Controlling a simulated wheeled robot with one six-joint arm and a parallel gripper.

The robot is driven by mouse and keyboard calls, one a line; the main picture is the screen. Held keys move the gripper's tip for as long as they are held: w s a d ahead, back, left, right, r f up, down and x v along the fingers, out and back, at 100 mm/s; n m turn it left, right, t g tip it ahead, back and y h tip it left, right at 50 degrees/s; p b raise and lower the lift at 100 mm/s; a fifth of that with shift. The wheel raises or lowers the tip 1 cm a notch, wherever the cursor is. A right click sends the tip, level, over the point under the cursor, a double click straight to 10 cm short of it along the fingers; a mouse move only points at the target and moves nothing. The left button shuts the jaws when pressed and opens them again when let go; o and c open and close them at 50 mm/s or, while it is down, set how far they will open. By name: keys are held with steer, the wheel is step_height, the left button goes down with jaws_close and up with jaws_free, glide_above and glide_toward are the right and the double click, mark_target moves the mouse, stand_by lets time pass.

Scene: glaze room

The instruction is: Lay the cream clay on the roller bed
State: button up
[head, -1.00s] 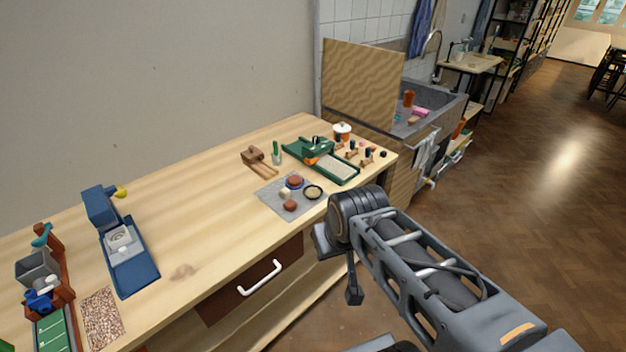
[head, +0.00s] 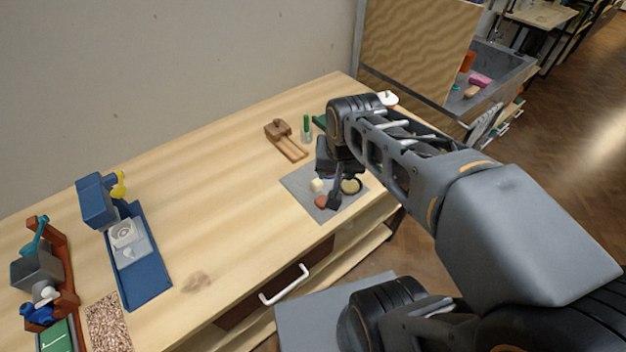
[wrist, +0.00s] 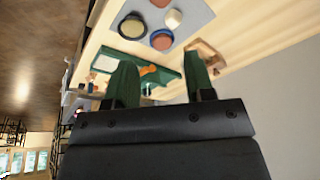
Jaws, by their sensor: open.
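The cream clay (head: 317,185) is a small pale lump on the grey mat (head: 300,180); it also shows in the wrist view (wrist: 173,19). The green roller bed (head: 319,121) stands behind the mat, mostly hidden by my arm in the head view; its green frame and pale bed show in the wrist view (wrist: 106,64). My gripper (wrist: 158,60) is open and empty, its two fingers apart. In the head view it is over or near the mat, beside the clay; its exact height is unclear.
The mat also bears a reddish lump (head: 321,202), a yellow-filled dish (head: 351,187) and a blue-and-red dish (wrist: 162,39). A blue machine (head: 140,260) is at left. The middle counter is clear.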

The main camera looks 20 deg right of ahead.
steer(key=w+f+m+g, duration=0.2)
steer(key=w+m, duration=0.3)
steer(key=w, duration=0.3)
steer(key=m+g, duration=0.1)
steer(key=m, duration=0.4)
glide_above(317, 187)
step_height(317, 187, down, 13)
steer(key=shift+w+d+r+p, duration=0.1)
steer(key=shift+w+p, duration=0.05)
steer(key=shift+p, duration=0.3)
steer(key=shift+f+p, duration=0.75)
steer(key=shift+f, duration=2.3)
steer(key=c, duration=0.8)
steer(key=shift+r, duration=0.15)
